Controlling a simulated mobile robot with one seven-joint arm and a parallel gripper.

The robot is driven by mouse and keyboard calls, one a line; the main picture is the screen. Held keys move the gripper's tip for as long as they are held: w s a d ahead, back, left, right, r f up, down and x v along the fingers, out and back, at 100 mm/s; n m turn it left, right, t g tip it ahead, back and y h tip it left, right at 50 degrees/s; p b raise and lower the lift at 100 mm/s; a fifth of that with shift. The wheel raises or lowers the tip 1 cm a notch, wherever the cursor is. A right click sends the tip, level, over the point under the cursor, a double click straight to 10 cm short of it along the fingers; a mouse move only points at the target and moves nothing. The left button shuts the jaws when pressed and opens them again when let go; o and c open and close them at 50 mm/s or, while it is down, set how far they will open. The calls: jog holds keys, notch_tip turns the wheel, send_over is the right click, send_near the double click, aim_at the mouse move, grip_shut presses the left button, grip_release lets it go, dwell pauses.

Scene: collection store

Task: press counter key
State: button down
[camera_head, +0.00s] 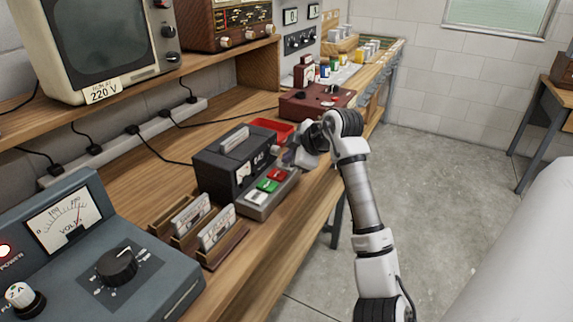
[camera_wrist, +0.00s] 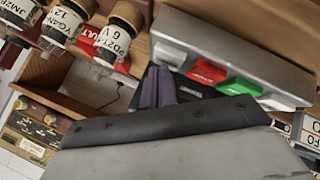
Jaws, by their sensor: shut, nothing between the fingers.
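The counter (camera_head: 222,165) is a dark box with a small display on its front, standing on the wooden bench in the head view. Its grey key panel (camera_head: 256,211) carries a white key (camera_head: 257,198), a green key (camera_head: 267,185) and a red key (camera_head: 277,174). The panel also shows in the wrist view (camera_wrist: 225,45), with a further pale key (camera_wrist: 169,53) beside the red one. My gripper (camera_head: 289,158) is shut and empty at the panel's far end. Its dark fingers (camera_wrist: 165,87) appear near the pale and red keys; I cannot tell whether they touch.
Card holders (camera_head: 205,238) stand just in front of the counter. A blue-grey voltmeter unit (camera_head: 95,250) is at near left. A red tray (camera_head: 270,128) and a dark red box (camera_head: 315,102) lie beyond. In the wrist view, labelled jars (camera_wrist: 118,38) are at upper left.

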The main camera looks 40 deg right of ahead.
jog(key=shift+f, duration=0.3)
dwell(0.4)
jog(key=shift+r, duration=0.15)
jog(key=shift+r+p, duration=0.65)
jog(key=shift+r, duration=0.1)
notch_tip(320, 180, up, 5)
jog(key=p, duration=0.4)
dwell(0.8)
